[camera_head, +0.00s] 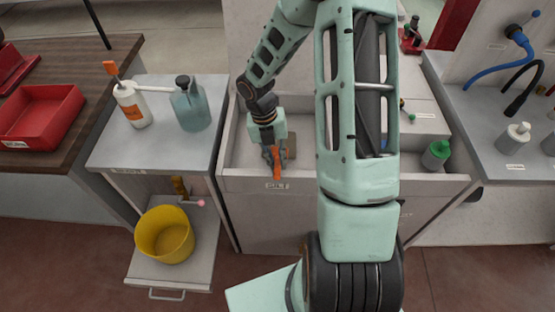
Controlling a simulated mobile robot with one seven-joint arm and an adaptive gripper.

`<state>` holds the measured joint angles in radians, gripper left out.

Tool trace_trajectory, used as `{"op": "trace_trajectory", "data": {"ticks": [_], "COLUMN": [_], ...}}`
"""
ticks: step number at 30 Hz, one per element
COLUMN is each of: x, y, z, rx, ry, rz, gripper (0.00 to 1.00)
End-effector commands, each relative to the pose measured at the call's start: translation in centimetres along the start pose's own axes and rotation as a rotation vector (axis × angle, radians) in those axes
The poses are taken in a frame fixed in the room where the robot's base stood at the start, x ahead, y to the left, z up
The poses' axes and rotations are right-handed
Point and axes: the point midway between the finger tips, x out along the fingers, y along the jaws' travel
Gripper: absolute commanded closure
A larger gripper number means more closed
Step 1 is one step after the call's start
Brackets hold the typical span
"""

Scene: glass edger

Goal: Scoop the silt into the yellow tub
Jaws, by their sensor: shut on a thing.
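My gripper (273,154) is low inside the grey trough labelled SILT (235,180), left of its middle. It is shut on an orange-handled tool (277,172) that slants down in front of the jaws. The tool's working end is hard to make out. A small brownish-grey patch (291,146) lies just right of the gripper; I cannot tell whether it is silt or part of the tool. The yellow tub (165,262) stands upright on a low pulled-out shelf at the lower left, well apart from my gripper. No contents show clearly in it.
A grey bench (150,158) left of the trough holds a white bottle (133,108) and a blue-grey bottle (190,105). A red tray (42,118) sits on the wooden counter. A green-capped bottle (436,154) stands at the trough's right. My arm hides the trough's middle.

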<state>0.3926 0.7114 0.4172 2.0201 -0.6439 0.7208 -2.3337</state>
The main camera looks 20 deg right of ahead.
Motion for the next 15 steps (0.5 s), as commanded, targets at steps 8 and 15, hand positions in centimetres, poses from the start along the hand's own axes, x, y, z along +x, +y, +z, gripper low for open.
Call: {"op": "trace_trajectory", "data": {"ticks": [8,15], "x": [0.5,0.2], "y": [0.2,0.1], "z": [-0.4,1.1], "rx": [-0.002,0.0], "ry": [0.014,0.01], "rz": [0.002,0.003], "gripper": [1.0,1.0]}}
